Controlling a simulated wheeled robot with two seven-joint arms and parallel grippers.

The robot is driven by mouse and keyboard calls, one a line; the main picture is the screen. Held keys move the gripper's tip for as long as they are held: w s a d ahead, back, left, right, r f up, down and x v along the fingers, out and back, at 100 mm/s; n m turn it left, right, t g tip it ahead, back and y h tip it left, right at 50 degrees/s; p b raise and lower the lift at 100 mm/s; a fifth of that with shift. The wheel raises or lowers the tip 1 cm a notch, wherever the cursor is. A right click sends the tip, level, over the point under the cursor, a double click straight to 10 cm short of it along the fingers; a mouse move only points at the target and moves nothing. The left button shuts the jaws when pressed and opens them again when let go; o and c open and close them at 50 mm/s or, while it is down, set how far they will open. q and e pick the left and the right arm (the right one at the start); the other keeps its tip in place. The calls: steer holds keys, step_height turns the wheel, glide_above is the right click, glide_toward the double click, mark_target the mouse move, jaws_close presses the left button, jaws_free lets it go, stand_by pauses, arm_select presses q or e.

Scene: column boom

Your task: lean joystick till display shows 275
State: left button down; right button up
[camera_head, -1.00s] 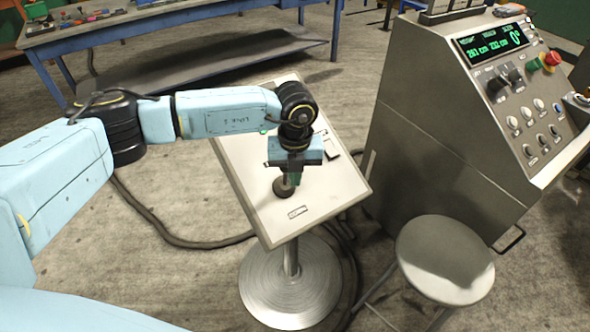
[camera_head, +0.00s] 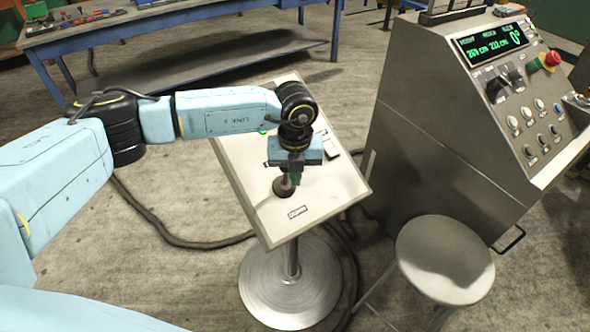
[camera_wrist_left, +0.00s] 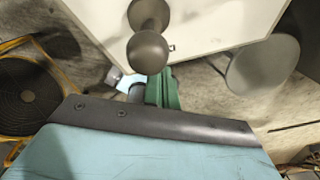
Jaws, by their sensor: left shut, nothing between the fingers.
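The joystick (camera_head: 283,187) stands on a pale slanted panel (camera_head: 262,212) on a round metal pedestal. Its dark ball knob (camera_wrist_left: 147,52) shows in the left wrist view just beyond my fingertips. My left gripper (camera_head: 294,179) points down over the panel and partly hides the stick. Its fingers (camera_wrist_left: 153,88) are shut with nothing between them, close beside the knob; I cannot tell if they touch it. The display (camera_head: 490,41) on the grey console glows green; its height figure looks like 269 cm, the middle one 232 cm, the last 0°. My right gripper is out of view.
The grey console (camera_head: 440,130) with knobs and a red button stands right of the panel. A round stool (camera_head: 445,258) stands in front of it. A blue workbench (camera_head: 180,18) is at the back. A cable (camera_head: 180,240) lies on the floor.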

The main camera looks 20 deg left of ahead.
arm_select(q)
steer(key=s+d+r+p, duration=0.2)
steer(key=d+r+p, duration=0.1)
steer(key=r+p, duration=0.4)
steer(key=shift+s+d+r, duration=0.25)
steer(key=shift+s+r, duration=0.15)
steer(key=shift+r, duration=0.1)
stand_by(0.6)
steer(key=shift+d, duration=0.1)
